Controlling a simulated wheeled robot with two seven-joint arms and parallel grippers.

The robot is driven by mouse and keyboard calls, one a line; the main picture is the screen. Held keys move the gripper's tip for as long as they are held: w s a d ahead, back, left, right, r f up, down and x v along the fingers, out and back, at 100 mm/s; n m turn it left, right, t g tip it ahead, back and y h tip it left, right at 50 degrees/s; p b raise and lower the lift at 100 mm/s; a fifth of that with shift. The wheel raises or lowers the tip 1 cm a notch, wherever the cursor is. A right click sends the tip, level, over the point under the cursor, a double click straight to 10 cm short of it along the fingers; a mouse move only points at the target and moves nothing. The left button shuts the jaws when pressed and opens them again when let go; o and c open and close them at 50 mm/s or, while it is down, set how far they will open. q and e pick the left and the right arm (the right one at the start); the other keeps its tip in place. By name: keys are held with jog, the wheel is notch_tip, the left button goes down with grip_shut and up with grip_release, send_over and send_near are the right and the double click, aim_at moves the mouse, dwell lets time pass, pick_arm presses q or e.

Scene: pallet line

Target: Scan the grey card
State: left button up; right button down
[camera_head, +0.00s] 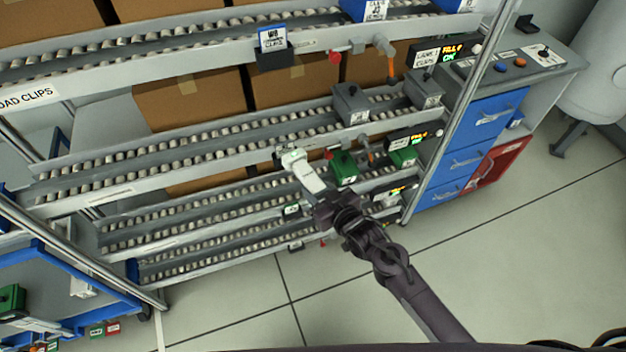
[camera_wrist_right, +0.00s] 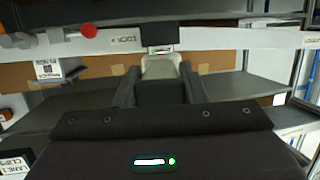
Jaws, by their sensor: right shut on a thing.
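My right gripper (camera_head: 318,200) is shut on a pale handheld device, which looks like a scanner (camera_head: 303,172). The scanner's head points up and left toward the flow-rack rails. In the right wrist view the pale scanner (camera_wrist_right: 160,68) sits between the two dark fingers. A small dark holder with a white label (camera_wrist_right: 158,36) is straight ahead of it on the rail. I cannot tell which one is the grey card. My left gripper is out of view.
A blue-fronted holder (camera_head: 272,42) is on the upper rail. Brown cartons (camera_head: 200,98) stand behind the roller lanes. A cabinet with blue drawers (camera_head: 482,125) stands right. Floor is clear in front.

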jog(key=s+d+p, duration=0.1)
jog(key=s, duration=0.1)
jog(key=s+d+p, duration=0.1)
jog(key=s, duration=0.1)
jog(key=shift+s+d, duration=0.1)
jog(key=shift+d, duration=0.1)
dwell(0.5)
jog(key=s+d+r+m+t+h+b, duration=0.1)
jog(key=d+r+m+h+b, duration=0.2)
jog(key=d+r, duration=0.3)
jog(key=s+d+r+m+h+b, duration=0.1)
jog(key=d+r+m+h+b, duration=0.1)
jog(key=d+r, duration=0.5)
notch_tip(320, 180, up, 5)
jog(key=shift+s+r+m+t+h+b, duration=0.2)
jog(key=shift+m+t+h+b, duration=0.25)
jog(key=shift+h, duration=0.65)
dwell(0.7)
